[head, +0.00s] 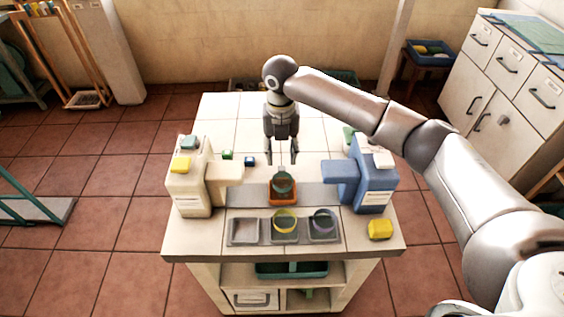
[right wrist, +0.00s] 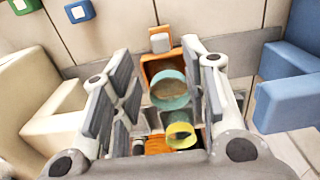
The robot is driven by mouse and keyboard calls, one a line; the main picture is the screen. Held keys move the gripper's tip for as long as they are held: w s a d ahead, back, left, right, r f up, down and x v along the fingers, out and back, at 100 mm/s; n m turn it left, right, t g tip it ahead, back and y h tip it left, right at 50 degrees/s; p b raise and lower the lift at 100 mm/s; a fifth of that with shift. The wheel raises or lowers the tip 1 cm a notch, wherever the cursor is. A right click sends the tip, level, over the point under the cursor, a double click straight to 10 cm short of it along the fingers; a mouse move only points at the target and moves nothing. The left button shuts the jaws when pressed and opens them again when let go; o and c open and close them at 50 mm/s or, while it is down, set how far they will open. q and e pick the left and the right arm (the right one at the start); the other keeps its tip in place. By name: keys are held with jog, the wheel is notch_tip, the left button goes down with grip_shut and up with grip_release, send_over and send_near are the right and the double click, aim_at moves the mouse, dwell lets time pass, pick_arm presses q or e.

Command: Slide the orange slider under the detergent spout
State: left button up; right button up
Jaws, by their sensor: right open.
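The orange slider (head: 283,201) sits on a grey track between two dispensers and carries a teal cup (head: 282,182). In the right wrist view the slider (right wrist: 151,66) has a pale-topped knob (right wrist: 160,42) at its far end. A cream dispenser (head: 189,188) with a spout (head: 226,171) stands left, and a blue dispenser (head: 375,184) with a spout (head: 341,171) stands right. I cannot tell which one holds detergent. My right gripper (head: 282,161) is open, empty and pointing down, above and behind the slider. My left gripper is not in view.
Grey trays at the front hold a yellow cup (head: 284,221) and a purple-rimmed cup (head: 322,222); the left tray (head: 244,232) is empty. A yellow block (head: 380,229) is at front right. Small green (head: 227,154) and blue (head: 250,161) blocks lie behind the cream spout.

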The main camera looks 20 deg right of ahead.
aim_at(282, 168)
jog(key=f, duration=0.4)
jog(key=shift+w+d+f, duration=0.2)
jog(key=shift+d+f, duration=0.05)
jog(key=shift+f, duration=0.15)
jog(key=shift+a+f, duration=0.1)
jog(key=shift+f, duration=0.35)
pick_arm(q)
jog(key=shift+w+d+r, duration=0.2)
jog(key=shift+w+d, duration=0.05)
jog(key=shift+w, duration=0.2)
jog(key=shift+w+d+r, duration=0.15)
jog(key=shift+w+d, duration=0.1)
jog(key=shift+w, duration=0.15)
pick_arm(e)
jog(key=shift+f, duration=0.15)
jog(key=c, duration=0.9)
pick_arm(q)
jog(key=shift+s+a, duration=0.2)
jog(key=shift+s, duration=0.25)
pick_arm(e)
grip_shut()
